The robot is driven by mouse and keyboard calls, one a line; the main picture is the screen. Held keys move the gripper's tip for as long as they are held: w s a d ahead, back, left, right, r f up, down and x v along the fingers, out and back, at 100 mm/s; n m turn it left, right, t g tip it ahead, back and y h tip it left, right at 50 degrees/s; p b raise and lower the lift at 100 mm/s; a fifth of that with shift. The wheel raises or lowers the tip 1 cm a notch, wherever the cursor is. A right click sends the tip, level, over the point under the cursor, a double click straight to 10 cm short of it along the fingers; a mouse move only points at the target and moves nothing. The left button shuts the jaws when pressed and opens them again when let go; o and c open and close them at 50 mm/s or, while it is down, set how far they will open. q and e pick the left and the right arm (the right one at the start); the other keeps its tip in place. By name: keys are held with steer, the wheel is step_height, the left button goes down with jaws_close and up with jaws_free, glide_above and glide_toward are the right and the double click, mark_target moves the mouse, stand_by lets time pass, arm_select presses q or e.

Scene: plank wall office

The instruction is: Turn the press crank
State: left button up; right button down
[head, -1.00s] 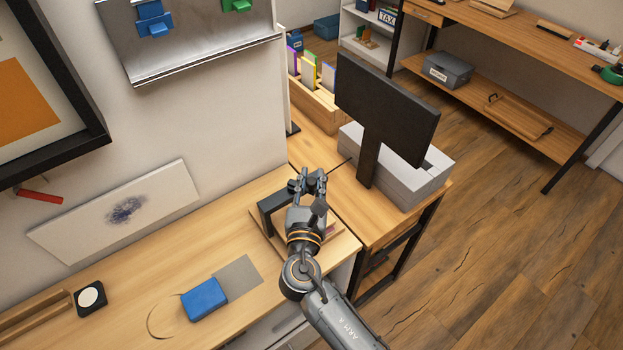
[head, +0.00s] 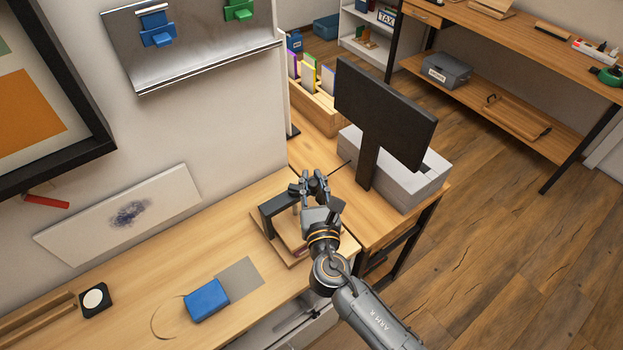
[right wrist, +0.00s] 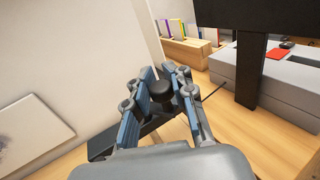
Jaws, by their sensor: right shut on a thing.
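The press (head: 279,203) has a black frame on a wooden base and stands near the right end of the wooden desk. My right gripper (head: 314,180) is over its top and hides part of it. In the right wrist view my right gripper (right wrist: 163,88) is shut on the black round knob (right wrist: 161,93) of the press crank, with blue-padded fingers on both sides. A dark bar (right wrist: 105,143), part of the press, shows below the left finger. My left gripper is in neither view.
A black monitor (head: 388,110) and a grey-white box (head: 418,180) stand close right of the gripper. A blue block (head: 206,300) and a grey patch (head: 240,276) lie on the desk (head: 130,270). A wooden file holder (head: 318,105) stands behind.

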steer(key=w+n+g+y+b, duration=0.1)
steer(key=n+y, duration=0.1)
steer(key=y, duration=0.1)
steer(key=w+n+g+y+b, duration=0.1)
steer(key=n+g+y+b, duration=0.1)
steer(key=n+y, duration=0.1)
steer(key=w+n+g+y+b, duration=0.1)
steer(key=n+g+y, duration=0.1)
steer(key=y, duration=0.2)
steer(key=shift+w+f+b, duration=0.15)
steer(key=shift+f+b, duration=0.05)
steer(key=shift+b, duration=0.15)
steer(key=shift+n+g+y+b, duration=0.3)
steer(key=shift+n+b, duration=0.1)
steer(key=shift+r, duration=0.15)
steer(key=shift+w+a+r, duration=0.1)
steer(key=c, duration=1.1)
jaws_free()
steer(key=shift+d, duration=0.2)
steer(key=shift+c, duration=0.2)
